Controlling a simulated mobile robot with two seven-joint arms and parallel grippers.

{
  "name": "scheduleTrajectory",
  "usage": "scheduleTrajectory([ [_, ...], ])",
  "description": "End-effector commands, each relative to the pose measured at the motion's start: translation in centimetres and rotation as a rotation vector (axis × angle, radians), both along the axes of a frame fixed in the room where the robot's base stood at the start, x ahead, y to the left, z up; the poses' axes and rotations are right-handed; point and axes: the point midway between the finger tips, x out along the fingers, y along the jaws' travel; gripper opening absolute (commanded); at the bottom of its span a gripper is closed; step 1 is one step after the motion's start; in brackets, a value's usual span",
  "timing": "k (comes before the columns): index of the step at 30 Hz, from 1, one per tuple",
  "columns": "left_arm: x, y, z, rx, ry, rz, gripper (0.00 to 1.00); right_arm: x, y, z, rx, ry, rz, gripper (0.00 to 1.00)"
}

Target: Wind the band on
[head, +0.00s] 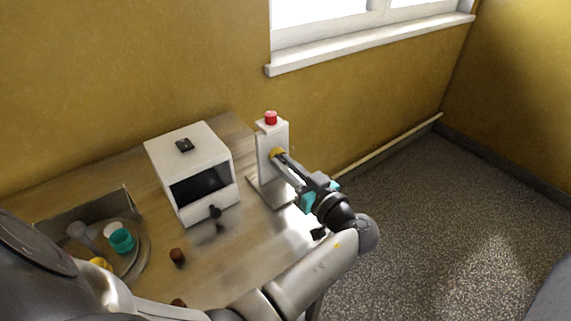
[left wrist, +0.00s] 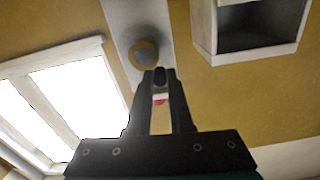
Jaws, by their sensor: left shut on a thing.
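A white upright stand (head: 281,139) with a red button (head: 270,118) on top rises at the back right of the table. A round yellow knob (head: 276,153) sits on its face; it also shows in the left wrist view (left wrist: 143,52). My left gripper (head: 279,157) reaches to the stand at the knob. In the left wrist view its fingertips (left wrist: 160,73) are close together on a small dark piece, with the knob just beyond. Whether this piece joins the knob, I cannot tell. No band is clearly visible. My right gripper is out of view.
A white box machine (head: 190,160) with a dark front opening stands left of the stand. A round tray (head: 143,246) with teal (head: 122,241) and white cups is at the left. A small brown piece (head: 177,257) lies on the wooden table (head: 212,265). A wall is close behind.

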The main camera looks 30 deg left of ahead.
Motion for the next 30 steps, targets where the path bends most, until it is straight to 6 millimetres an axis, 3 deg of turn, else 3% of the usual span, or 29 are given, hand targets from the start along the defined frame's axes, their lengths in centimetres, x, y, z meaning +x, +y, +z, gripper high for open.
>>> scheduleTrajectory([
  [17, 0.05, 0.02, 0.11, 0.007, 0.013, 0.001, 0.00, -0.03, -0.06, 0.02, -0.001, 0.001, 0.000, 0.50],
  [30, 0.69, -0.21, 0.59, 0.107, 0.254, 0.003, 0.00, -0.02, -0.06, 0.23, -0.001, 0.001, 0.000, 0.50],
])
